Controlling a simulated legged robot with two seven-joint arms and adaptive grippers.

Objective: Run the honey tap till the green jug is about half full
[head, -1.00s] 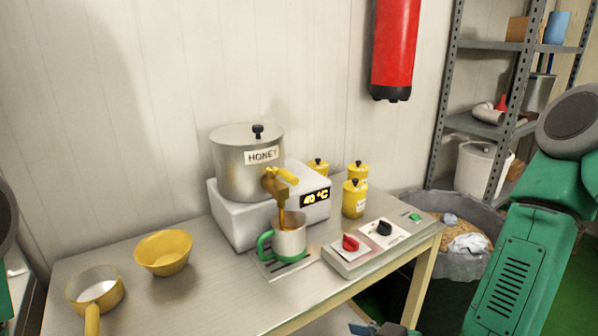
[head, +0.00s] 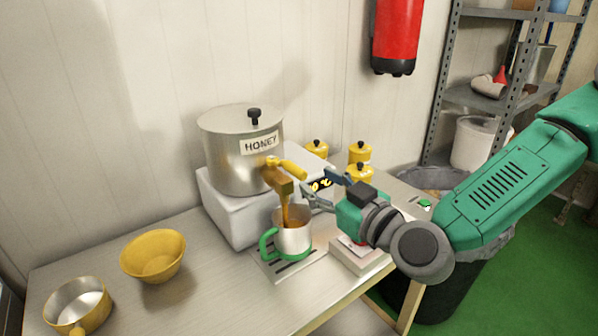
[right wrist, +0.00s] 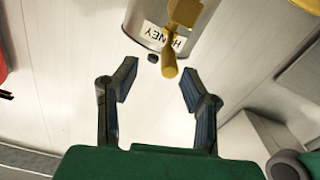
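The steel honey pot (head: 235,160) with a HONEY label sits on a white heater (head: 226,212). Its tap (head: 276,178) has a yellow lever (head: 293,169) pointing right. A honey stream (head: 285,211) runs from the tap into the jug (head: 296,243), which is pale with a green handle and stands upright below. Honey shows inside the jug; its exact level is hard to tell. My right gripper (head: 319,190) is open and empty, just right of the tap. In the right wrist view (right wrist: 158,78) the lever (right wrist: 169,62) lies ahead, between the open fingers. My left gripper is out of view.
The jug stands on a slotted drip tray (head: 270,268). A control box (head: 350,262) is partly hidden under my right arm. Yellow canisters (head: 359,152) stand behind the gripper. A yellow bowl (head: 153,255) and a saucepan (head: 78,305) are at the left. A bin stands beyond the table's right end.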

